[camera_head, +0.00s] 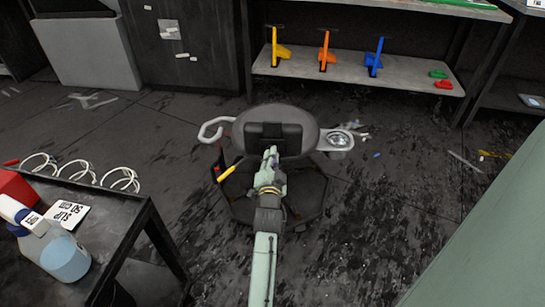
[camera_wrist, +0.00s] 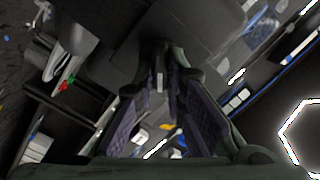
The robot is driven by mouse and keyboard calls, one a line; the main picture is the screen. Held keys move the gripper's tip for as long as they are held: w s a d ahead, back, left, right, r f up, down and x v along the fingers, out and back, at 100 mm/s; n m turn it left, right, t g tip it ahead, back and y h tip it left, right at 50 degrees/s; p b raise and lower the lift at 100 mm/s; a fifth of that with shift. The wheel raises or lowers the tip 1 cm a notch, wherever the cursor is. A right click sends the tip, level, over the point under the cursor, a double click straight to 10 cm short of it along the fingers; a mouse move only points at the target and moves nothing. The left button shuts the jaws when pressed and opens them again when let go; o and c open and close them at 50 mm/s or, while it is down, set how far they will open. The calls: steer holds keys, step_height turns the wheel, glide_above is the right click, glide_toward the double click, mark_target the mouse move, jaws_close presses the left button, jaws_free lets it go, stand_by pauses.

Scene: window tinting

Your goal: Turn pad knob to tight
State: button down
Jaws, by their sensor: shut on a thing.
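A grey rounded stand (camera_head: 240,132) with a dark rectangular pad (camera_head: 265,131) on it is in the middle of the head view. My gripper (camera_head: 270,153) reaches up to the near side of the pad. In the wrist view my gripper (camera_wrist: 160,82) has its two fingers close together, pointing at the dark pad body (camera_wrist: 190,35). They are shut on the pad knob, which is mostly hidden between the fingertips. I cannot tell the knob's turn position or any mark on it.
A white hook (camera_head: 212,129) and a small tray with a round shiny item (camera_head: 340,139) stick out from the stand's sides. A dark table (camera_head: 125,225) with a spray bottle (camera_head: 58,250) is at left. A shelf (camera_head: 345,78) holds coloured tools behind.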

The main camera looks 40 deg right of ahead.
stand_by(0.4)
steer(key=c, duration=1.6)
jaws_free()
steer(key=shift+c, duration=0.2)
steer(key=v, duration=1.2)
